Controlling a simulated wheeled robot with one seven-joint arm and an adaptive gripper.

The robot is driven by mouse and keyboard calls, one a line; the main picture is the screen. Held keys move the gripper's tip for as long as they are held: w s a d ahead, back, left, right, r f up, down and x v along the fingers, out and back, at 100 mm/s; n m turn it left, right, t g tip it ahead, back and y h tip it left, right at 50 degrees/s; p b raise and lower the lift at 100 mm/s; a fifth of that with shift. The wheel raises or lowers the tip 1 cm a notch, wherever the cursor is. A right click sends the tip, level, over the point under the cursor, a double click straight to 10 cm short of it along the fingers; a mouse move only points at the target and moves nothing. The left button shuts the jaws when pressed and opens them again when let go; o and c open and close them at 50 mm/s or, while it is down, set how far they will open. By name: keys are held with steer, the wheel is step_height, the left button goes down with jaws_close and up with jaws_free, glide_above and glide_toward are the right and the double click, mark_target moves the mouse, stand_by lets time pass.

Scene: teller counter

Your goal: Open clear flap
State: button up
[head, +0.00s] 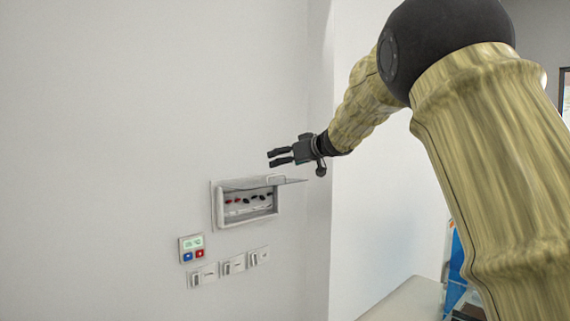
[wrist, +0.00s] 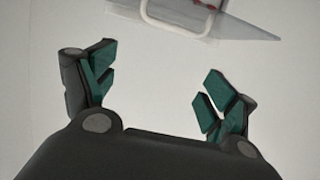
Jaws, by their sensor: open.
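The clear flap (head: 290,181) belongs to a small wall box (head: 219,208) with a pale frame and several red and black switches inside. In the head view the flap is raised and sticks out from the box's top edge, leaving the front uncovered.
A small panel with a green display (head: 192,247) and red and blue buttons is on the wall below left of the box. Several white switch plates (head: 233,264) are below. A wall corner stands just right of the box. A pale counter (head: 405,300) is at lower right.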

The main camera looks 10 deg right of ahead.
steer(key=shift+s+d+r, duration=0.1)
steer(key=shift+s+r, duration=0.2)
steer(key=shift+r, duration=0.35)
steer(key=shift+s+d+r, duration=0.15)
steer(key=shift+s+r, duration=0.1)
steer(key=shift+r, duration=0.4)
steer(key=shift+s+d+r, duration=0.1)
steer(key=shift+s+r, duration=0.2)
steer(key=shift+r, duration=0.35)
steer(key=shift+f, duration=0.1)
steer(key=v, duration=1.2)
steer(key=shift+d, duration=0.1)
